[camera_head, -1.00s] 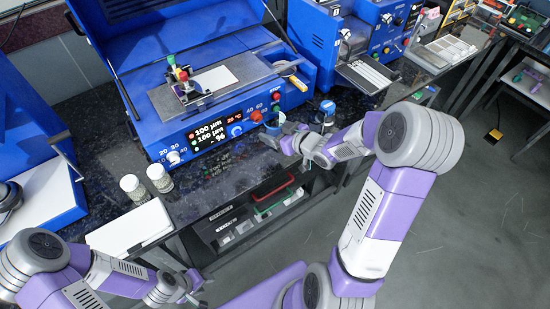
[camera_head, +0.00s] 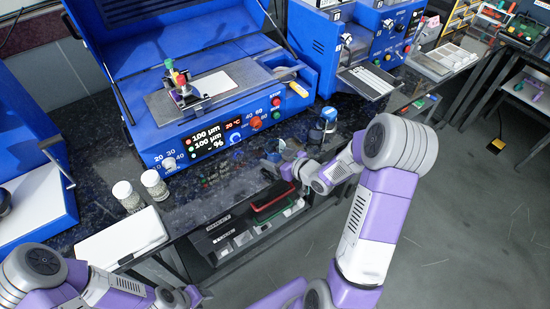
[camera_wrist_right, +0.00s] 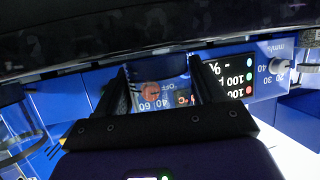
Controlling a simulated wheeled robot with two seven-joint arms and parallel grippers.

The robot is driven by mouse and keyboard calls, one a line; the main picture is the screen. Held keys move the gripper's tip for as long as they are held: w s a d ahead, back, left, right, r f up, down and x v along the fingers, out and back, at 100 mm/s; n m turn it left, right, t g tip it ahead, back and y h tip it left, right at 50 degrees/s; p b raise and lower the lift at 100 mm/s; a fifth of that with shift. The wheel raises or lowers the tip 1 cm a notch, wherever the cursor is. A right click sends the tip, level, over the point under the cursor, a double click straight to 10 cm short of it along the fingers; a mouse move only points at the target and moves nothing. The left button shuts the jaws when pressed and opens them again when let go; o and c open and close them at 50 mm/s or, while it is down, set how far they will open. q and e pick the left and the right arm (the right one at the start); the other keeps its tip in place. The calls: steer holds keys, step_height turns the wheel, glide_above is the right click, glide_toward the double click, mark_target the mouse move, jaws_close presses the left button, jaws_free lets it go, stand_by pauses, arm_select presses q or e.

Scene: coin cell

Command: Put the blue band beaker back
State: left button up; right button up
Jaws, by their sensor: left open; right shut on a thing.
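My right gripper (camera_head: 275,164) is over the front edge of the dark counter, below the coater's control panel. It is shut on a clear, blue-tinted beaker, which I take as the blue band beaker (camera_head: 279,148); it is small and partly hidden in the head view. In the right wrist view the beaker (camera_wrist_right: 165,82) is between the two dark fingers, with panel marks showing through it. My left gripper (camera_head: 198,297) is open and empty at the bottom, in front of the counter.
Another glass vessel with blue on it (camera_head: 328,114) stands on the counter right of the blue coater (camera_head: 230,130); a glass vessel (camera_wrist_right: 20,125) also shows at the wrist view's left. Two jars (camera_head: 127,195) and a white pad (camera_head: 122,238) are at the left. Open drawers (camera_head: 250,222) lie below.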

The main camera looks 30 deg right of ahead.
steer(key=shift+f, duration=0.15)
steer(key=o, duration=0.6)
steer(key=shift+f, duration=0.1)
steer(key=o, duration=0.5)
steer(key=shift+s+d+r, duration=0.1)
steer(key=shift+s+r, duration=0.15)
steer(key=shift+r, duration=0.15)
steer(key=p+v, duration=0.3)
steer(key=v, duration=0.8)
steer(key=shift+s, duration=0.25)
